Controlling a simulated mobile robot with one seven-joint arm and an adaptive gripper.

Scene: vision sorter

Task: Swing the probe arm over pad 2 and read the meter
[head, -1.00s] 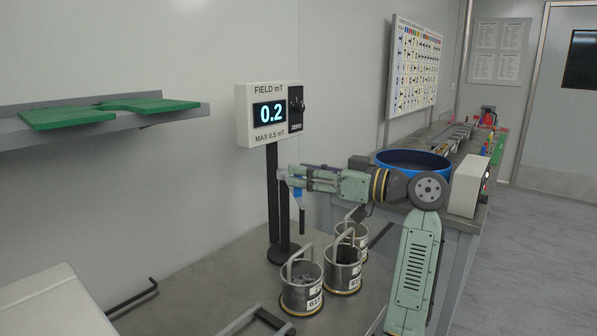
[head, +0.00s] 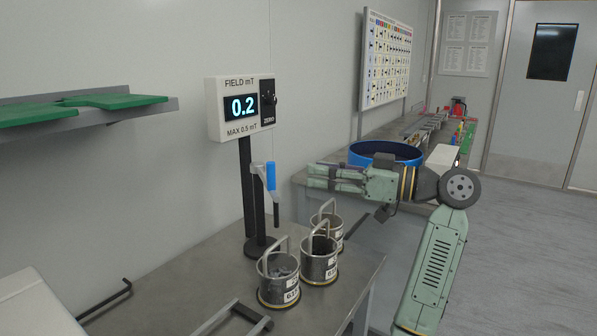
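The meter (head: 241,109) is a white box on a black post, marked FIELD mT and MAX 0.5 mT. Its lit display reads 0.2. The probe arm (head: 258,168) is a grey bracket at the post with a blue grip (head: 271,176) and a black tip hanging down, above and behind the metal pots. My gripper (head: 309,178) is to the right of the blue grip, apart from it and pointing left. Its fingers show a gap with nothing between them, so it looks open and empty. I cannot make out any pad numbered 2.
Several metal pots with handles, including a front one (head: 278,292), stand on the grey bench (head: 190,275). A blue round bowl (head: 385,148) is behind my gripper. A wall shelf (head: 110,116) with green plates is at left. The floor at right is clear.

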